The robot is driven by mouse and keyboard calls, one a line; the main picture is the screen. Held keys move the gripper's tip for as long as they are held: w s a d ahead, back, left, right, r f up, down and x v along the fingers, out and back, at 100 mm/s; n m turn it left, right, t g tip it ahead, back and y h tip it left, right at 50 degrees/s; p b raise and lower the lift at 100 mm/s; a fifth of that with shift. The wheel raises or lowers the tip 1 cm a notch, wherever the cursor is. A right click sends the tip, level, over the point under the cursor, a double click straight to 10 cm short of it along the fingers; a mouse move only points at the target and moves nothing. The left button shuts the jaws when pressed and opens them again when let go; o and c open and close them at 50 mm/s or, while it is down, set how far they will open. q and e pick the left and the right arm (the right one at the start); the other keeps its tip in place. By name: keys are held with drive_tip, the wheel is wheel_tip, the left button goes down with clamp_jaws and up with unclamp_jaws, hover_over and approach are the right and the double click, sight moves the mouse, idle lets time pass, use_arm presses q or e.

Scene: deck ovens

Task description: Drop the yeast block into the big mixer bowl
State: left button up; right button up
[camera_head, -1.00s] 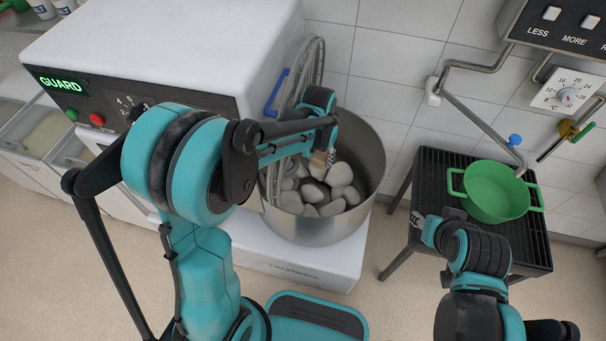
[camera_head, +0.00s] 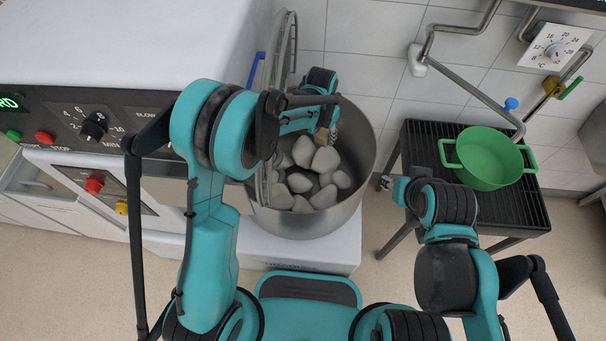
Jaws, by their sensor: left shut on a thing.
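The big mixer bowl (camera_head: 357,160) is a round steel bowl at the middle of the view, with several pale grey lumps (camera_head: 311,184) inside. My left gripper (camera_head: 328,132) is over the bowl's opening, shut on the small tan yeast block (camera_head: 321,138). The block shows only in part between the fingers and the arm. It is above the lumps; whether it touches one I cannot tell. My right gripper (camera_head: 385,183) is right of the bowl, at the left edge of the dark rack; its fingers are too small to tell open from shut.
A green two-handled pot (camera_head: 489,157) stands on the black slatted rack (camera_head: 425,139) at the right. A water pipe (camera_head: 470,88) runs along the tiled wall.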

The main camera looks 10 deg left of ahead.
use_arm(q)
drive_tip(key=shift+f, duration=0.4)
drive_tip(key=o, duration=1.3)
drive_tip(key=shift+c, duration=0.2)
drive_tip(key=shift+r, duration=0.1)
wheel_tip(320, 180, up, 12)
drive_tip(key=s+a, duration=0.1)
drive_tip(key=shift+s, duration=0.3)
